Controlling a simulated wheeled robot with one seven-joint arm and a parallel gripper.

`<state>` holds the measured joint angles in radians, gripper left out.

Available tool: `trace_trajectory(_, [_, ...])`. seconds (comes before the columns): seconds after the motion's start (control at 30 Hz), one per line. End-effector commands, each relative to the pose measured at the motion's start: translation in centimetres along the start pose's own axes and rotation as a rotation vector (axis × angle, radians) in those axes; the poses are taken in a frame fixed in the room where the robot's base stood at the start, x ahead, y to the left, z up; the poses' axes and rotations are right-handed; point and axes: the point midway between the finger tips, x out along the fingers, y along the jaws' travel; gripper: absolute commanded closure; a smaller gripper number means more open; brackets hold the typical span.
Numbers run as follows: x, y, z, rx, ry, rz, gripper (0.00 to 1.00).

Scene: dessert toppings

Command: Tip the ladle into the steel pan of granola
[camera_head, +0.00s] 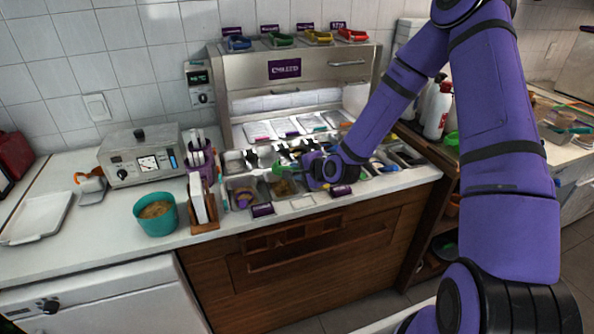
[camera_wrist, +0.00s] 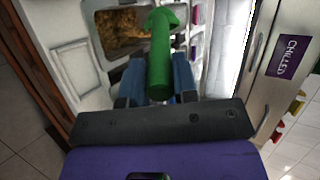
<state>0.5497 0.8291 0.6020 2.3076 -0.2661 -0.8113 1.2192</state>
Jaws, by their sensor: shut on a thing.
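My gripper (camera_wrist: 159,84) is shut on the green ladle (camera_wrist: 160,58), whose handle stands between the two blue fingers. The ladle points away from the wrist, and its far end lies beside and partly over the steel pan of granola (camera_wrist: 98,35). The brown granola (camera_wrist: 118,32) shows in that pan. In the head view my gripper (camera_head: 306,172) is low over the front row of the counter pans, just right of the granola pan. A small green part of the ladle (camera_head: 260,172) shows to its left. Whether the ladle's bowl holds anything cannot be told.
A pan with a purple scoop (camera_head: 243,196) sits left of the granola. A teal bowl (camera_head: 141,222) of brown crumbs and a wooden holder (camera_head: 206,226) stand further left. The steel topping cabinet (camera_head: 300,90) rises behind. White counter (camera_head: 110,235) is clear near the teal bowl.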

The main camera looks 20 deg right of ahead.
Motion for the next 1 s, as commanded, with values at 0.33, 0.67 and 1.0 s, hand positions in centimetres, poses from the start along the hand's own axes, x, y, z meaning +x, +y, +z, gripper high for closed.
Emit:
trace_trajectory(0.33, [-0.4, 0.1, -1.2, 0.445, -0.012, -0.053, 0.99])
trace_trajectory(0.67, [-0.8, 0.2, -1.7, 0.743, -0.032, -0.075, 0.99])
trace_trajectory(1.0, [-0.9, 0.1, -1.7, 0.788, -0.036, -0.079, 0.99])
